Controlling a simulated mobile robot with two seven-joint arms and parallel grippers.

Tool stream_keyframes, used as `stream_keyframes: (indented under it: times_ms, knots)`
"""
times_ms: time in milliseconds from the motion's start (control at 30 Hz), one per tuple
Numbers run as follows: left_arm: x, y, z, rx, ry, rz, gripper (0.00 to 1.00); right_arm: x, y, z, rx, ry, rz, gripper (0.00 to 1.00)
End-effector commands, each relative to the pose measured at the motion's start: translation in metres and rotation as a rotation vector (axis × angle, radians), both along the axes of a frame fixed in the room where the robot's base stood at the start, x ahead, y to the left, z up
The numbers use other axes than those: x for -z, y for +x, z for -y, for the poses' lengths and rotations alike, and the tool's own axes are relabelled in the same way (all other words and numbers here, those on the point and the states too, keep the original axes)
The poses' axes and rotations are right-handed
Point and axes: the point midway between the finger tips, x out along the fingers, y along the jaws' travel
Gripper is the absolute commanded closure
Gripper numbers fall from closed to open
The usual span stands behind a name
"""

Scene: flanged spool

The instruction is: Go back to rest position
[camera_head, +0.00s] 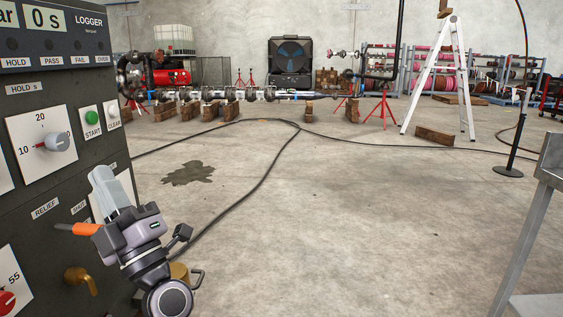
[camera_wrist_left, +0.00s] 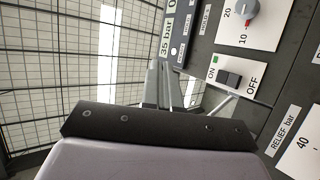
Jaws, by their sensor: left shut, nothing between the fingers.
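My left gripper (camera_head: 102,178) is in front of the grey control panel (camera_head: 70,93) at the left of the head view. Its pale fingers point up and away from me, shut and empty. An orange handle (camera_head: 82,229) shows beside the gripper body, below the RELIEF label; I cannot tell whether they touch. In the left wrist view the closed fingers (camera_wrist_left: 160,82) show beyond the dark gripper edge, near the panel's ON/OFF switch (camera_wrist_left: 230,78). My right gripper is in neither view.
The panel carries a HOLD dial (camera_head: 57,141), a green START button (camera_head: 91,117) and a brass tap (camera_head: 80,279). A black cable (camera_head: 262,178) and a dark stain (camera_head: 188,173) lie on the floor. A grey metal frame (camera_head: 525,225) stands at right. The middle floor is mostly clear.

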Motion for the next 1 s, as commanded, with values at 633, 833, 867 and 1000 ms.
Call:
stream_keyframes:
  times_ms: [633,833,867,1000]
  knots:
    - [0.289,-0.092,0.126,0.662,0.713,-1.149,1.0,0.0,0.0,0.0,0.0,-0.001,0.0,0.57]
    - [0.36,-0.163,0.118,0.747,0.757,-1.521,1.0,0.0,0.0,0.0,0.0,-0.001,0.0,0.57]
    - [0.369,-0.175,0.116,0.754,0.759,-1.576,1.0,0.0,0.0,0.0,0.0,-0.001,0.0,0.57]
    - [0.337,-0.168,0.111,0.74,0.745,-1.571,1.0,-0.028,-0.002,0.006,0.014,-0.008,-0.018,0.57]
